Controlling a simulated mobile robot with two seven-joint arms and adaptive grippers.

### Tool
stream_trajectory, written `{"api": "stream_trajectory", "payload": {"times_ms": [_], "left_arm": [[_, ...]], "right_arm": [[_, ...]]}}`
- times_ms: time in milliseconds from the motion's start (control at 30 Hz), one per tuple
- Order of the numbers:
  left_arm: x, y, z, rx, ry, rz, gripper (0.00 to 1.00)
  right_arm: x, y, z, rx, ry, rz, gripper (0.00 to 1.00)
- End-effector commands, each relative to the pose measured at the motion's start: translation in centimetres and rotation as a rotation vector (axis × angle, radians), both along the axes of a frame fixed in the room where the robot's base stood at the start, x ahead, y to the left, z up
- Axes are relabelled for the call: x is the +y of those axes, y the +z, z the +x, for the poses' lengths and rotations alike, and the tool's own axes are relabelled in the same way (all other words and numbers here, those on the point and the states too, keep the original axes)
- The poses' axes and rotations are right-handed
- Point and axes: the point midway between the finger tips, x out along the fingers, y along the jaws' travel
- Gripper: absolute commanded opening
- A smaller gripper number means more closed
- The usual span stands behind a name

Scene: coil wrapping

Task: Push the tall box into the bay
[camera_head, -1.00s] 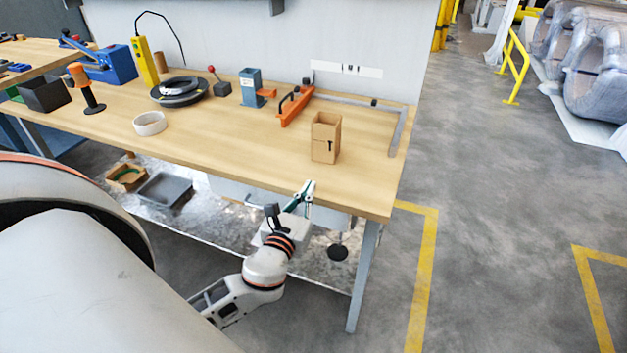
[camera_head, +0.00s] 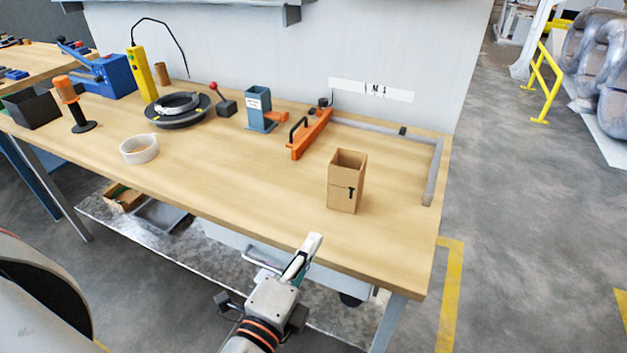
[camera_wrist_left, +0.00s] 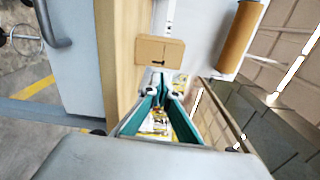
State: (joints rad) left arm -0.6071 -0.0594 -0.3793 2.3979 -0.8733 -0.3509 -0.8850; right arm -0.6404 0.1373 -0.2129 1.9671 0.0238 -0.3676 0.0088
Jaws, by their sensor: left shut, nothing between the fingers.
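The tall box (camera_head: 342,192) is open-topped brown cardboard with a small black mark. It stands upright on the workbench (camera_head: 250,185), right of its middle. In the left wrist view the box (camera_wrist_left: 160,51) is just ahead of the fingertips. A grey L-shaped rail (camera_head: 432,172) along the back and right of the bench appears to bound the bay; the area between it and the box is clear. My left gripper (camera_head: 314,242) is shut and empty near the bench's front edge, nearer the front than the box and apart from it. My right gripper is not in view.
An orange clamp-like tool (camera_head: 310,133) stands behind the box, left of the rail. The bench's right edge drops to open floor.

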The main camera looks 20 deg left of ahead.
Motion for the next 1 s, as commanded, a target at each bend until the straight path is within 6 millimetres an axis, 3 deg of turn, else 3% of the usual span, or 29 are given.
{"api": "stream_trajectory", "payload": {"times_ms": [267, 1000], "left_arm": [[-0.4, 0.8, 0.7, -0.012, -0.003, -0.071, 0.0], [-0.7, 0.7, 12.3, -0.009, -0.002, -0.068, 0.0]], "right_arm": [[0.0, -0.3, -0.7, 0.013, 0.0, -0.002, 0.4], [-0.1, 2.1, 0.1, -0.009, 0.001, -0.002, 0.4]]}}
